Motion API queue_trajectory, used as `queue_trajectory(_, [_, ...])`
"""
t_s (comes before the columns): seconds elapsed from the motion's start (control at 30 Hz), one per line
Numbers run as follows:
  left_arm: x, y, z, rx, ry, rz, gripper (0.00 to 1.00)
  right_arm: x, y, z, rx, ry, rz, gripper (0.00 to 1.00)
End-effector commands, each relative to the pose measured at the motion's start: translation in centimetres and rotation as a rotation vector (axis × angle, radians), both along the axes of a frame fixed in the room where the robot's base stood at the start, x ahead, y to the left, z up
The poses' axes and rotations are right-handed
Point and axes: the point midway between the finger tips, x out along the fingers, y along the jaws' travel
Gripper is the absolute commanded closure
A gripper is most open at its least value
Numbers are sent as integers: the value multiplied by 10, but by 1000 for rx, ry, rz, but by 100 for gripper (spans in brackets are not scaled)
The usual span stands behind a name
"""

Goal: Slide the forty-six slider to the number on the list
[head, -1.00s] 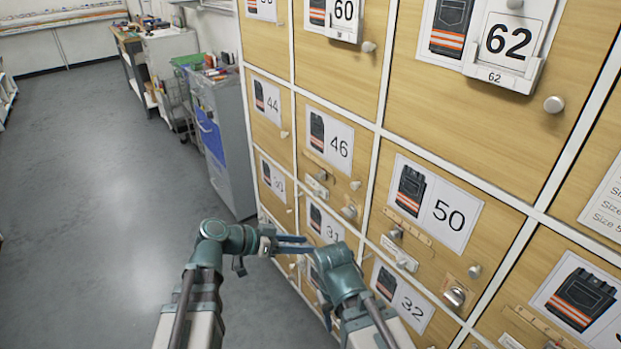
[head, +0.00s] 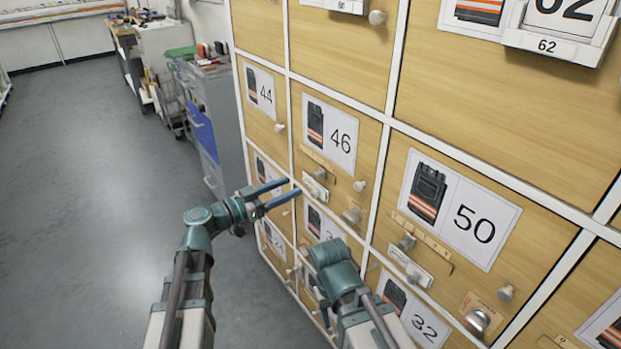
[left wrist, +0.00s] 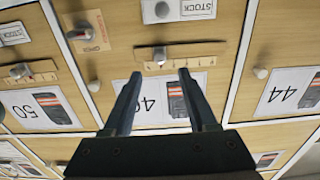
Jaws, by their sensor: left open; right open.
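The forty-six door carries a white card (head: 328,137) with dark trousers and "46". Below the card is a pale wooden scale strip (head: 310,156) with a metal slider knob (head: 320,174). In the left wrist view, upside down, the strip (left wrist: 205,50) and slider knob (left wrist: 160,56) lie just beyond the fingertips. My left gripper (head: 294,187) is open and empty, its fingers pointing at the door just left of the slider; it also shows in the left wrist view (left wrist: 160,75). My right gripper (head: 325,300) is low in front of the doors, mostly hidden by its own wrist. No list is readable now.
A white stock label (head: 314,188) sits below the forty-six strip, with a round door knob (head: 360,186) to the right. The fifty door's strip (head: 430,240) has its own slider. A grey cabinet (head: 205,120) stands left; the floor there is clear.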

Motion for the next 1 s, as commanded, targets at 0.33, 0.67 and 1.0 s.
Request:
queue_trajectory(0.33, [37, -50, 0, 1, 1, -2, 42, 0, 0, 0, 0, 0, 0, 50])
queue_trajectory(0.67, [46, -64, 0, 0, 1, 0, 42, 0, 0, 0, 0, 0, 0, 50])
queue_trajectory(1.0, [46, -64, 0, 1, 1, 0, 64, 0, 0, 0, 0, 0, 0, 50])
